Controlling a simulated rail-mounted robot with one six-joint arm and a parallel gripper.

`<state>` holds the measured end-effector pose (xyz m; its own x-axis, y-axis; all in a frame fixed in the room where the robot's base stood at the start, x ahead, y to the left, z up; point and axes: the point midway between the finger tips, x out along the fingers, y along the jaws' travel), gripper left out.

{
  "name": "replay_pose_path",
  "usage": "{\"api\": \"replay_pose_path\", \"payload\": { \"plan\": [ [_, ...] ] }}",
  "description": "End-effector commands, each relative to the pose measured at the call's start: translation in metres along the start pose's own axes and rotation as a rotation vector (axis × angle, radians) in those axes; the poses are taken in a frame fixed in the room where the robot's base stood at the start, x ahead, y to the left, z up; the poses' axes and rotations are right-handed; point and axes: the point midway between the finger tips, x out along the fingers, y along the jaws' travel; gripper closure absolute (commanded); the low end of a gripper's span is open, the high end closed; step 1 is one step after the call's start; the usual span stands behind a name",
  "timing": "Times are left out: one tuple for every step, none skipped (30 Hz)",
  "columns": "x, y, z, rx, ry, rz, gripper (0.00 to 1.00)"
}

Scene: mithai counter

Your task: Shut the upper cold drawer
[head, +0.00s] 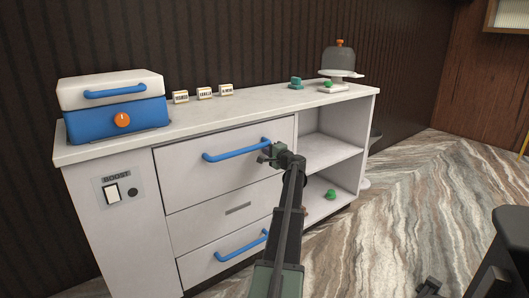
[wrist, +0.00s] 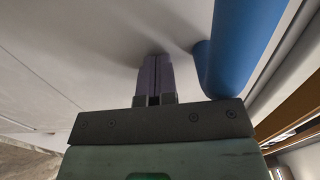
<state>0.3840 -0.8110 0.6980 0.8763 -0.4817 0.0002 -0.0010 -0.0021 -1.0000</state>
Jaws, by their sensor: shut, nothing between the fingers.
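The upper cold drawer (head: 222,172) has a plain white front with a blue bar handle (head: 235,152). Its front looks flush or nearly flush with the cabinet; I cannot tell whether a small gap is left. My gripper (head: 264,159) is at the right end of the handle, in front of the drawer. In the wrist view, my shut, empty fingers (wrist: 154,75) point at the white drawer front, with the blue handle (wrist: 235,50) close on their right. Whether the fingertips touch the front is unclear.
Below is a narrow panel with a grey slot (head: 238,208), then a lower drawer with a blue handle (head: 242,246). Open shelves (head: 330,155) are on the right, with a green-topped item (head: 330,195) low down. A blue-and-white box (head: 115,105) and a cake dome (head: 340,62) stand on the counter.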

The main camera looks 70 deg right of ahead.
Motion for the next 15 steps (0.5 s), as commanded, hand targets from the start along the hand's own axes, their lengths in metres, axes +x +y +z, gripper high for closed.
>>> {"api": "replay_pose_path", "payload": {
  "plan": [
    [0.007, -0.002, -0.003, 0.003, 0.002, -0.003, 1.0],
    [0.007, -0.002, -0.003, 0.003, 0.003, -0.004, 1.0],
    [0.008, -0.002, -0.003, 0.003, 0.003, -0.004, 1.0],
    [0.008, -0.002, -0.003, 0.004, 0.003, -0.004, 1.0],
    [0.008, -0.002, -0.003, 0.004, 0.003, -0.004, 1.0],
    [0.009, -0.002, -0.003, 0.004, 0.003, -0.004, 1.0],
    [0.009, -0.002, -0.003, 0.004, 0.003, -0.005, 1.0],
    [0.009, -0.002, -0.003, 0.004, 0.003, -0.005, 1.0],
    [0.009, -0.003, -0.003, 0.005, 0.003, -0.005, 1.0],
    [0.009, -0.003, -0.003, 0.005, 0.002, -0.005, 1.0],
    [0.008, -0.003, -0.003, 0.005, 0.002, -0.005, 1.0],
    [0.005, -0.003, -0.002, 0.005, 0.001, -0.006, 1.0],
    [0.001, -0.003, -0.001, 0.005, 0.001, -0.006, 1.0],
    [-0.003, -0.003, 0.0, 0.005, -0.001, -0.006, 1.0],
    [-0.011, -0.003, 0.003, 0.004, -0.002, -0.005, 1.0]
  ]
}}
